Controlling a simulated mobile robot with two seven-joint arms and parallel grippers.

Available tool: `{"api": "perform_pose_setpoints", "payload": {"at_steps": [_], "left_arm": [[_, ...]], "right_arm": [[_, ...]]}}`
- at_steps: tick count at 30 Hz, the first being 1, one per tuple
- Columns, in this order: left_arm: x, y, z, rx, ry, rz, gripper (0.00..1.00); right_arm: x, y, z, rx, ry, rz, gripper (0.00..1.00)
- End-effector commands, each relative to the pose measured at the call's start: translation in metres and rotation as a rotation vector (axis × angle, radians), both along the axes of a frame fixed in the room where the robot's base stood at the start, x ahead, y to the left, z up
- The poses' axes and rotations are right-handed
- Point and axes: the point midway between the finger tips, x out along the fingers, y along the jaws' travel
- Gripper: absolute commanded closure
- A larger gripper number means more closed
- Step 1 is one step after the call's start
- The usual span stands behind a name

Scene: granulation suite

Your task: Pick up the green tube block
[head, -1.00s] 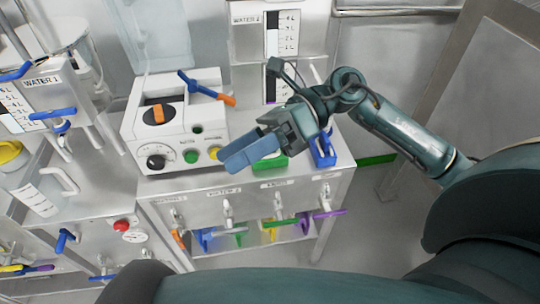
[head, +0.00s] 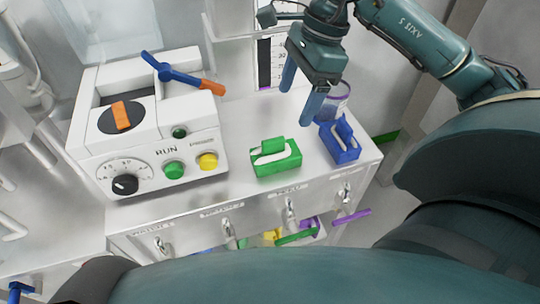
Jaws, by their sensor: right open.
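The green tube block (head: 277,165) sits on the metal bench top, right of the white machine and near the front edge. It is a small green box with a raised green tab and a white inside. My right gripper (head: 296,104) is above and behind it, a little to the right. Its two blue fingers point down and are spread apart with nothing between them. The gripper does not touch the block. My left gripper is not in view.
A blue block (head: 345,152) stands close to the right of the green one, with a clear purple-rimmed cup (head: 335,99) behind it. The white machine (head: 164,140) with a blue and orange lever (head: 184,74) is at left.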

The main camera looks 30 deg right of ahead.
Motion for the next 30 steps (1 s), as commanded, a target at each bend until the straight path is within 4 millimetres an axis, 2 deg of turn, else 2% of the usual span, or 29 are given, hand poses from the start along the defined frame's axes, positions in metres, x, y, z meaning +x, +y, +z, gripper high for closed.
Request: {"api": "perform_pose_setpoints", "payload": {"at_steps": [6,9,16,24,30], "left_arm": [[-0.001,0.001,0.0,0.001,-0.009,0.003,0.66],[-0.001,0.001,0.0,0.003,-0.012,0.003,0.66],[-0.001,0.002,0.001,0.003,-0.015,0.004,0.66],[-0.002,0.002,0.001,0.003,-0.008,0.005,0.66],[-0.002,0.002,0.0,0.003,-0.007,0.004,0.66]], "right_arm": [[0.001,0.012,-0.042,0.002,0.007,0.002,0.24],[0.003,0.016,-0.055,0.003,0.004,0.001,0.24],[0.003,0.021,-0.07,0.004,0.004,0.001,0.24],[0.005,0.033,-0.107,0.004,0.004,0.002,0.24],[0.006,0.034,-0.113,0.002,0.0,0.001,0.24]]}}
